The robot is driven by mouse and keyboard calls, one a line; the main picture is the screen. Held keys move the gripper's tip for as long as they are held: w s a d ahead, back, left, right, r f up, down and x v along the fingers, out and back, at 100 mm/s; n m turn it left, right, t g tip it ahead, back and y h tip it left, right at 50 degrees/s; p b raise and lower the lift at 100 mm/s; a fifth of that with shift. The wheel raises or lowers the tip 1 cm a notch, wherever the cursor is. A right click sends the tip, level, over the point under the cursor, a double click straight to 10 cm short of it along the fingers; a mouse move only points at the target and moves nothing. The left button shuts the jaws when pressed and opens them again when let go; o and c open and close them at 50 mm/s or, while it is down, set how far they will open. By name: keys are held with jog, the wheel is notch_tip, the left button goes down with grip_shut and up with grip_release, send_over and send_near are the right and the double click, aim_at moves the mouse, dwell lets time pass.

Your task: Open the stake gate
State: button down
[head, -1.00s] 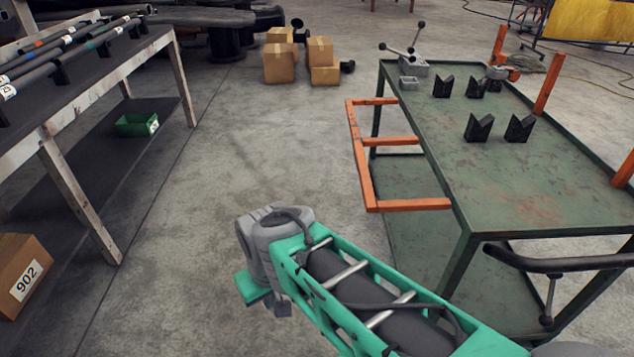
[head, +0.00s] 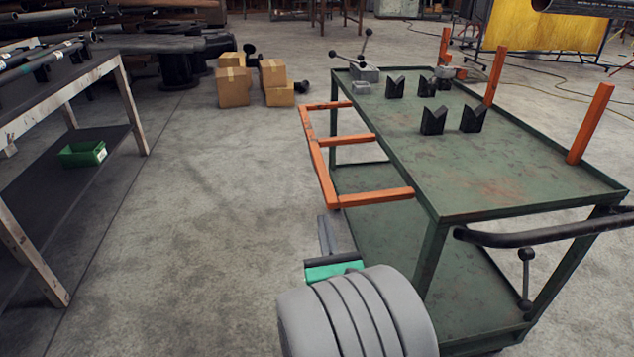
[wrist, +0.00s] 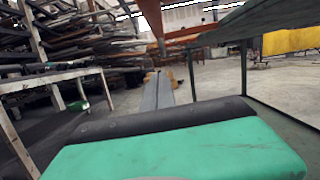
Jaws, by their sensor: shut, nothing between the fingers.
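The stake gate is an orange frame of bars (head: 320,160) jutting out from the left long side of the green cart (head: 500,180) at about tabletop height. My gripper (head: 323,222) is just below the near end of the gate in the head view, beside the cart's left side. Its grey fingers are together and hold nothing. In the wrist view the shut fingers (wrist: 158,78) point forward, and an orange bar of the gate (wrist: 152,18) passes above them. I see no contact between fingers and gate. The wrist hides part of the cart's lower shelf.
Orange posts (head: 590,122) stand on the cart's right side. Black V-blocks (head: 433,120) and a small vise-like device (head: 355,72) sit on its top. A black push handle (head: 545,235) projects at the near end. Clear floor lies between cart and left workbench (head: 130,110). Cardboard boxes (head: 233,86) stand behind.

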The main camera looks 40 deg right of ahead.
aim_at(316, 165)
jog(key=w+d+r+p, duration=0.4)
jog(key=w+r+p, duration=0.2)
jog(key=w+p, duration=0.1)
jog(key=shift+w+d+r+p, duration=0.15)
jog(key=shift+d+p, duration=0.25)
jog(key=shift+p, duration=0.4)
notch_tip(316, 165, up, 6)
jog(key=m+p, duration=0.1)
jog(key=m+h+p, duration=0.1)
jog(key=m+p, duration=0.1)
jog(key=m+g+p, duration=0.1)
jog(key=m, duration=0.1)
jog(key=shift+w+a+r, duration=0.1)
jog(key=shift+r, duration=0.15)
jog(key=shift+d+r+m+g+h+p, duration=0.15)
jog(key=shift+r+m+h+p, duration=0.1)
jog(key=shift+r+m+p, duration=0.3)
jog(key=shift+d+r+m+g+h+p, duration=0.15)
jog(key=shift+r+m+h+p, duration=0.1)
jog(key=shift+r+m+p, duration=0.3)
